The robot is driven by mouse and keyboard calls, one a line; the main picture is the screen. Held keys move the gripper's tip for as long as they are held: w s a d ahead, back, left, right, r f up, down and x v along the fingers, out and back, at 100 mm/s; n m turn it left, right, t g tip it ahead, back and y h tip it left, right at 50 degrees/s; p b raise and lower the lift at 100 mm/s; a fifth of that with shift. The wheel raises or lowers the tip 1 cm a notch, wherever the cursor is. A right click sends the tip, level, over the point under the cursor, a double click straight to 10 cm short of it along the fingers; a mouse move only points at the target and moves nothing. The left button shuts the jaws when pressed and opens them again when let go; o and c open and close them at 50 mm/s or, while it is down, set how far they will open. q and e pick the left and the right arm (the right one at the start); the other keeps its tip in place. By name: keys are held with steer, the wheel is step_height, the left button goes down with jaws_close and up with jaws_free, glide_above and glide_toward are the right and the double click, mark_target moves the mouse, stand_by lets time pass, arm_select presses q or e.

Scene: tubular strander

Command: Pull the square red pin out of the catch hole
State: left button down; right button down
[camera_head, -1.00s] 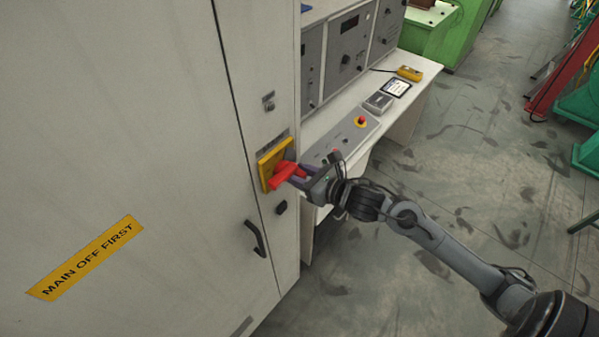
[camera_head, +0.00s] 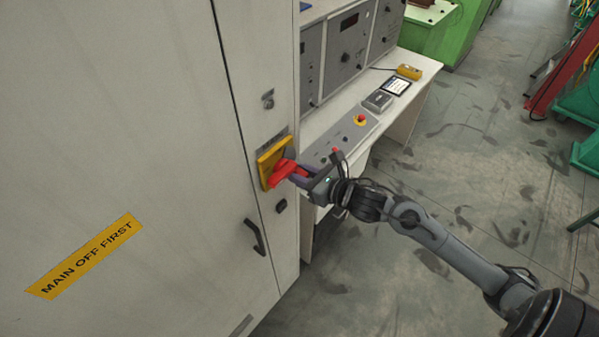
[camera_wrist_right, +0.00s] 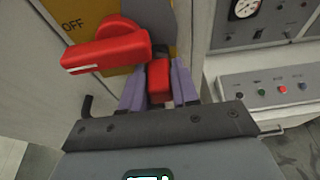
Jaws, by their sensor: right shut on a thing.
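The square red pin (camera_wrist_right: 158,84) shows in the right wrist view between the two purple fingers of my right gripper (camera_wrist_right: 158,72), which is shut on it. Just beside and above it is a red switch handle (camera_wrist_right: 108,50) on a yellow plate marked OFF (camera_wrist_right: 75,12). In the head view my right gripper (camera_head: 298,170) is at the yellow plate (camera_head: 265,160) on the cabinet, close by the red handle (camera_head: 280,177). The catch hole is hidden, so I cannot tell how deep the pin sits. My left gripper is not in view.
The pale cabinet (camera_head: 120,130) fills the left, with a black door handle (camera_head: 255,238) and a MAIN OFF FIRST label (camera_head: 85,258). A control desk (camera_head: 340,140) with a red stop button (camera_head: 361,119) stands just behind my gripper.

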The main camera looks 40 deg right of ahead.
steer(key=shift+s+d+b, duration=0.15)
steer(key=shift+s+b, duration=0.05)
steer(key=shift+s, duration=0.85)
steer(key=shift+s+d+b, duration=0.15)
steer(key=shift+s+b, duration=0.05)
steer(key=shift+s, duration=0.8)
